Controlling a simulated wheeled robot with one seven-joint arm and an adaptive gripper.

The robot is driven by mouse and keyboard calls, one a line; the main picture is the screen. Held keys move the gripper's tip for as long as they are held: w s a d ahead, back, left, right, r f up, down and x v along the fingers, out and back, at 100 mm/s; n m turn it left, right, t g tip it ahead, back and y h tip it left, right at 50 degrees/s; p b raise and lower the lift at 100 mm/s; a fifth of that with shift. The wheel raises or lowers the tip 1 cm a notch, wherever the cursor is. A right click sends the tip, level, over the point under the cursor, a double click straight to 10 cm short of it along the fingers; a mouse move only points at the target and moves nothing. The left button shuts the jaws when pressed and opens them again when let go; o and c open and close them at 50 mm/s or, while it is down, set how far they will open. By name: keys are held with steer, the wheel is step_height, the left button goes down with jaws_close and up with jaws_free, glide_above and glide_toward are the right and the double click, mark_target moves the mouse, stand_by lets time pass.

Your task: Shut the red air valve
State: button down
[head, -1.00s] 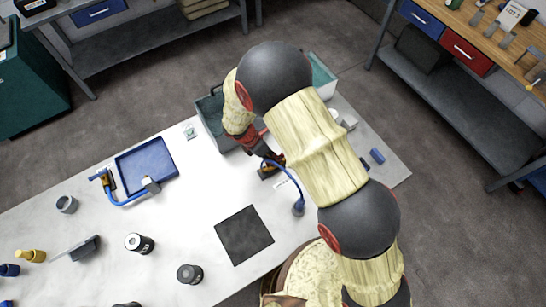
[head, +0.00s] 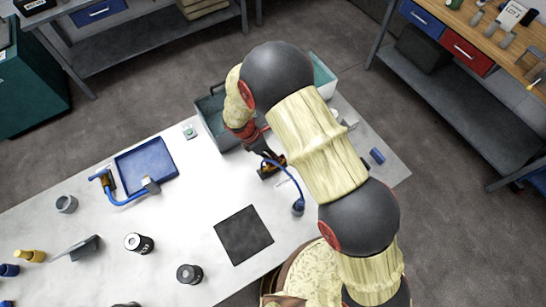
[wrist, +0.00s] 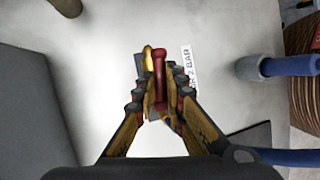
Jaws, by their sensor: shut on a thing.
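The red air valve lever (wrist: 159,68) shows in the wrist view as a red handle lying between my fingertips, beside a brass and grey valve body (wrist: 147,62). My gripper (wrist: 159,108) is shut on the lever, with a finger on each side of it. In the head view my gripper (head: 268,170) is low over the white table, with the blue hose beside it. My fingers hide part of the valve there, so the lever's angle is unclear in that view.
A white label reading "2 BAR" (wrist: 188,66) lies right of the valve. A blue hose (head: 290,178) curves to a blue fitting (head: 298,207). A grey-green bin (head: 214,118) stands behind. A dark square mat (head: 244,235) and a blue tray (head: 146,166) lie left.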

steer(key=m+g+b, duration=0.1)
steer(key=m+g, duration=0.1)
steer(key=m, duration=0.2)
steer(key=shift+w, duration=0.2)
steer(key=m+g+y+b, duration=0.1)
steer(key=m, duration=0.3)
steer(key=shift+w, duration=0.15)
steer(key=m+g+y+b, duration=0.1)
steer(key=m, duration=0.2)
steer(key=shift+d+m, duration=0.15)
steer(key=shift+m, duration=0.15)
steer(key=shift+d+m+g+y+b, duration=0.1)
steer(key=shift+m+g+y+b, duration=0.3)
steer(key=shift+m, duration=0.6)
steer(key=shift+m+g+y+b, duration=0.15)
steer(key=shift+m+y, duration=0.35)
steer(key=shift+m, duration=0.8)
steer(key=c, duration=1.8)
jaws_free()
steer(key=shift+c, duration=0.2)
steer(key=shift+r, duration=0.1)
